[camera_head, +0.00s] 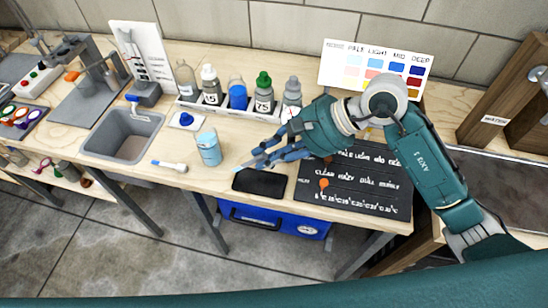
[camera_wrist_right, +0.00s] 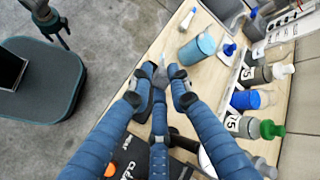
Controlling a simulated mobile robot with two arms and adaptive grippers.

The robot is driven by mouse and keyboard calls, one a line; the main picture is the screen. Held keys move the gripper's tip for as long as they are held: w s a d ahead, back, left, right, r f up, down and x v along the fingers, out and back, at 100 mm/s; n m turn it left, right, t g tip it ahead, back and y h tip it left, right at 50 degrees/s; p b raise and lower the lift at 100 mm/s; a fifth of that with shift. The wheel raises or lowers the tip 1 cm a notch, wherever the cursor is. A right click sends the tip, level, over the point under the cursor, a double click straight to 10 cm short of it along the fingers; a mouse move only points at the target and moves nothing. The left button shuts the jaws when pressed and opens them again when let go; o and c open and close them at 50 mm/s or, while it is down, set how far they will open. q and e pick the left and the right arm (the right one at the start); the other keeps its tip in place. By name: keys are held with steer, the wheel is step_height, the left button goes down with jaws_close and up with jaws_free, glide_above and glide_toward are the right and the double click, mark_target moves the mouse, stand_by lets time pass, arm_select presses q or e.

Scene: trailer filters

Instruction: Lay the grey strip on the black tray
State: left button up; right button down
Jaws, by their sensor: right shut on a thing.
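My right gripper (camera_head: 262,160) comes in from the right, its blue fingers closed together over the table's front part. It is shut on the grey strip, a small piece showing between the fingertips in the right wrist view (camera_wrist_right: 160,72). Most of the strip is hidden by the fingers. The black tray (camera_head: 262,184) lies flat near the table's front edge, just below the fingertips in the head view. I cannot tell whether the strip touches it. My left gripper is not seen in the head view.
A dark lettered board (camera_head: 365,185) lies right of the tray. A rack of bottles (camera_head: 237,95) and a colour chart (camera_head: 375,68) stand behind.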

steer(key=shift+m+t+y, duration=0.3)
steer(key=shift+m+t, duration=0.3)
steer(key=shift+t, duration=0.1)
steer(key=shift+w+d+f+b, duration=0.2)
steer(key=shift+f+b, duration=0.15)
steer(key=shift+f, duration=0.9)
steer(key=shift+w+d+f+b, duration=0.2)
steer(key=shift+f+b, duration=0.2)
steer(key=shift+f, duration=0.85)
steer(key=shift+w+d+f+b, duration=0.2)
steer(key=shift+f+b, duration=0.15)
steer(key=shift+f, duration=0.9)
steer(key=c, duration=1.1)
jaws_free()
steer(key=shift+r, duration=0.15)
step_height(320, 180, up, 8)
steer(key=p, duration=0.3)
